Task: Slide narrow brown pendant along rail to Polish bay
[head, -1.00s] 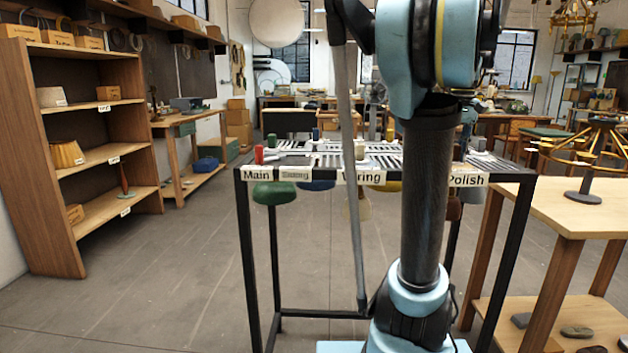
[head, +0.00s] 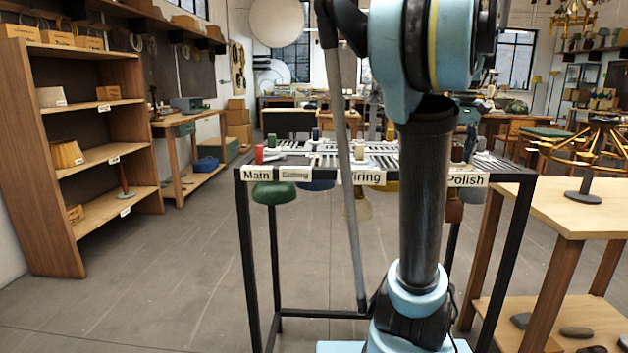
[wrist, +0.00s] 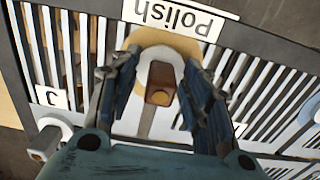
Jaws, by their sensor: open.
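The rail table has a slatted top and front labels. The Polish label (head: 467,180) is at its right end, and the same label shows upside down in the wrist view (wrist: 172,14). A brown pendant (head: 454,211) hangs below the top near that label, partly hidden by my arm. In the wrist view a brown block-shaped top piece (wrist: 161,88) stands in a pale ring near the Polish label. I cannot tell for certain that it belongs to the brown pendant. My gripper (wrist: 160,72) is open, with one finger on each side of this piece, apart from it.
Green (head: 273,192), blue and yellow pendants hang further left, and a grey one (head: 474,196) hangs beside the brown. A wooden table (head: 560,205) stands close at the right. A shelf (head: 90,158) stands at the left, with open floor between.

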